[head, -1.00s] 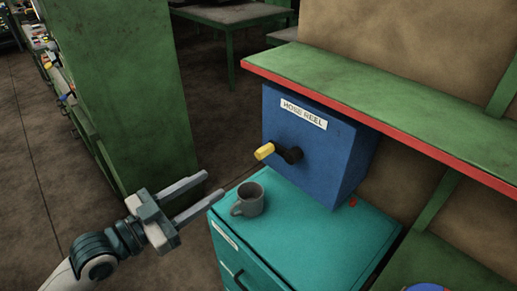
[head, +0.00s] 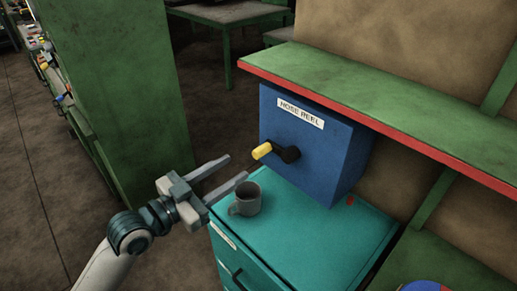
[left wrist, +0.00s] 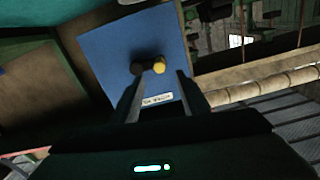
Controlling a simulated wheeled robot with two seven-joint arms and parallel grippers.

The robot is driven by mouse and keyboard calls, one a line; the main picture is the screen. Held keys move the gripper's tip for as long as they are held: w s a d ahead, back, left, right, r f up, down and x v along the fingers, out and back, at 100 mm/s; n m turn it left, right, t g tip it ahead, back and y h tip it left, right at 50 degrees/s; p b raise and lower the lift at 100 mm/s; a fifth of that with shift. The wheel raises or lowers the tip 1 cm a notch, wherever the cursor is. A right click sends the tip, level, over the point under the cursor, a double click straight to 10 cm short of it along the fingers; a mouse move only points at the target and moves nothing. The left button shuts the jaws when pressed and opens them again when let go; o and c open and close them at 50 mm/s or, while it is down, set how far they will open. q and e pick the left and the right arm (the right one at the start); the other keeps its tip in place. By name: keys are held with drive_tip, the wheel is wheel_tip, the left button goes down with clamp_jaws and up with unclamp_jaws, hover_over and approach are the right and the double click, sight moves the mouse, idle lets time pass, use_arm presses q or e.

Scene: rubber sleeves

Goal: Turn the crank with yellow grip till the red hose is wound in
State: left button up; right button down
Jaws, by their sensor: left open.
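The blue hose reel box (head: 312,150) stands on a teal cabinet (head: 300,235). Its black crank arm (head: 288,154) carries a yellow grip (head: 262,151) that sticks out toward the left. My left gripper (head: 238,168) is open and empty, left of the yellow grip and apart from it. In the left wrist view the yellow grip (left wrist: 159,65) and the box face (left wrist: 125,50) show ahead, between and beyond the open fingers (left wrist: 158,88). A small red piece (head: 350,201) shows on the cabinet top by the box; I cannot tell if it is the hose. My right gripper is not in view.
A grey mug (head: 246,199) stands on the cabinet's left edge, close below my left fingers. A green shelf with a red edge (head: 370,100) juts out above the box. A tall green cabinet (head: 120,90) stands left. Open floor lies between.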

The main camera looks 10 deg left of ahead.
sight(255, 154)
use_arm(q)
drive_tip(key=p+x, duration=0.2)
drive_tip(key=x, duration=0.6)
drive_tip(key=shift+w+d+r, duration=0.1)
drive_tip(key=shift+w+d, duration=0.1)
drive_tip(key=shift+w+d+p, duration=0.4)
drive_tip(key=shift+w, duration=0.2)
clamp_jaws()
